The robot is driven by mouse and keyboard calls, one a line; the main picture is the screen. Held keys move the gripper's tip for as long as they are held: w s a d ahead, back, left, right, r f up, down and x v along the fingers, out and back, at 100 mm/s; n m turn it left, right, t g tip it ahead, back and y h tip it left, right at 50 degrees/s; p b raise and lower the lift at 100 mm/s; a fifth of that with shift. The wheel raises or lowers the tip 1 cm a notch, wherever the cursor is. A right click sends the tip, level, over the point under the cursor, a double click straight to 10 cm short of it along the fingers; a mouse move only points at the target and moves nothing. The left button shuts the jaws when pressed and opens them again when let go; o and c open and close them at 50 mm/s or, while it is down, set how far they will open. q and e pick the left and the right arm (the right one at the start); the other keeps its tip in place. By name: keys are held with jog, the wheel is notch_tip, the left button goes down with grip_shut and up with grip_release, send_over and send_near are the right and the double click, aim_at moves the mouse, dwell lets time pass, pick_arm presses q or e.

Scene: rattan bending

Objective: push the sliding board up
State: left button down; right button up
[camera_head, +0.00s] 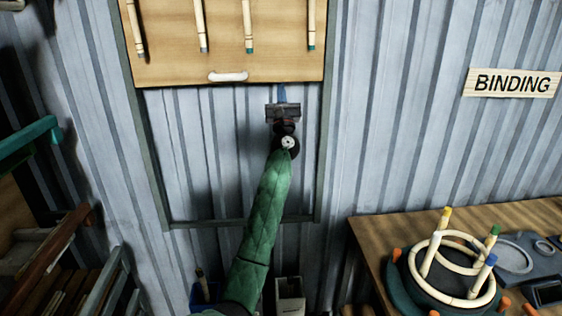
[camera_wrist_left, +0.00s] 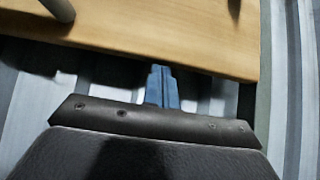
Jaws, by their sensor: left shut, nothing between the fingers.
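The sliding board (camera_head: 180,65) is a light wooden panel in the upper part of a grey frame on the wall. It carries several pale rattan sticks and a white handle (camera_head: 228,76) at its lower edge. My left gripper (camera_head: 282,90) is shut and empty, just under the board's lower edge, right of the handle. In the left wrist view the blue fingertips (camera_wrist_left: 160,70) are at the lower edge of the board (camera_wrist_left: 150,35); I cannot tell whether they touch it. My right gripper is not in view.
The frame's lower part (camera_head: 200,160) is open, showing the corrugated wall. A wooden table (camera_head: 365,228) at the lower right bears a rattan ring piece (camera_head: 412,268). A BINDING sign (camera_head: 512,83) hangs above it. Racks (camera_head: 40,235) stand at the left.

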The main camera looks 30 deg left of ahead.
aim_at(281, 66)
pick_arm(q)
notch_tip(281, 66, up, 7)
jog(key=shift+r+p, duration=0.1)
jog(key=shift+p, duration=1.1)
jog(key=shift+r, duration=0.4)
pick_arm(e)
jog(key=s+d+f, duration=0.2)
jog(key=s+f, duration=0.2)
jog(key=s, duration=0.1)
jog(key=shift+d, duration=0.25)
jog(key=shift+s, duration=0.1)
pick_arm(q)
jog(key=shift+f, duration=0.1)
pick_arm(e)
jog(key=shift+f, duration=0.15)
